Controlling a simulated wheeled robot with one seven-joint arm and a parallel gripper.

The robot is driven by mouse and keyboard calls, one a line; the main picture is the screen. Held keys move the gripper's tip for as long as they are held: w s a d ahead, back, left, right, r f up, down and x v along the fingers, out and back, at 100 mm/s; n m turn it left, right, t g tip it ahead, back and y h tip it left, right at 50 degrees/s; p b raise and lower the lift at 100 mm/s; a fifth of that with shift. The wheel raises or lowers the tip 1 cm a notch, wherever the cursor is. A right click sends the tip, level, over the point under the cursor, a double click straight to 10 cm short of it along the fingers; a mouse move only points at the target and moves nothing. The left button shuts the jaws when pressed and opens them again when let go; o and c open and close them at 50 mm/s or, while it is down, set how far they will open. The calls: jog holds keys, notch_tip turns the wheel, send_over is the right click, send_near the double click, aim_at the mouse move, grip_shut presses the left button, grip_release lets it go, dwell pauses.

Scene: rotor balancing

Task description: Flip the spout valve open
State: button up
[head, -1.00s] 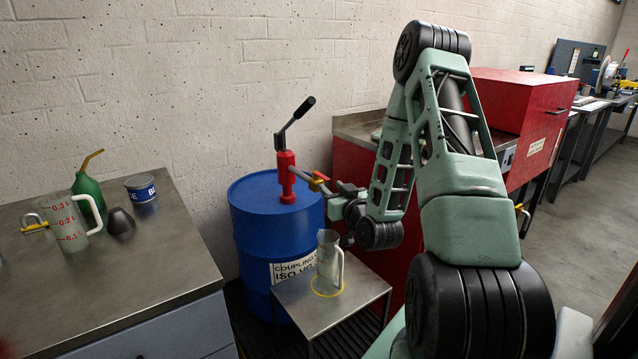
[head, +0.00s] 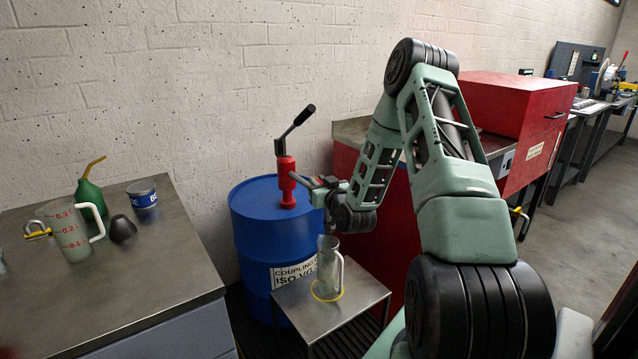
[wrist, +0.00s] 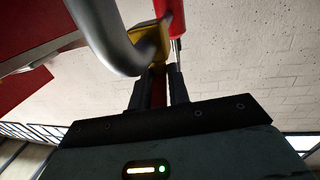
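The red hand pump (head: 287,180) stands on top of the blue drum (head: 263,235), with its grey spout (head: 306,181) reaching right. My gripper (head: 330,184) is at the outer part of the spout and hides the valve in the head view. In the wrist view the yellow valve body (wrist: 150,50) sits just beyond my fingertips, beside the curved grey spout pipe. A dark red lever (wrist: 158,88) lies between the fingers of my gripper (wrist: 158,80) and fills the narrow gap. The fingers look closed on it. A clear jug (head: 329,268) stands below the spout.
The jug is on a small metal stand (head: 300,312), inside a yellow ring. A red cabinet (head: 392,235) is close right of my wrist. The left bench (head: 130,285) holds a measuring jug (head: 72,232), a green oil can (head: 90,197) and a blue tin (head: 142,193).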

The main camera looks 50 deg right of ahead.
grip_shut()
jog(key=shift+d+f+n+t+y+b, duration=0.15)
jog(key=shift+n+t+y+b, duration=0.25)
jog(key=shift+n+y+b, duration=0.55)
jog(key=shift+y, duration=0.75)
jog(key=shift+r, duration=0.2)
jog(key=o, duration=0.7)
grip_release()
jog(key=shift+s, duration=0.1)
jog(key=shift+c, duration=0.2)
jog(key=shift+s, duration=0.1)
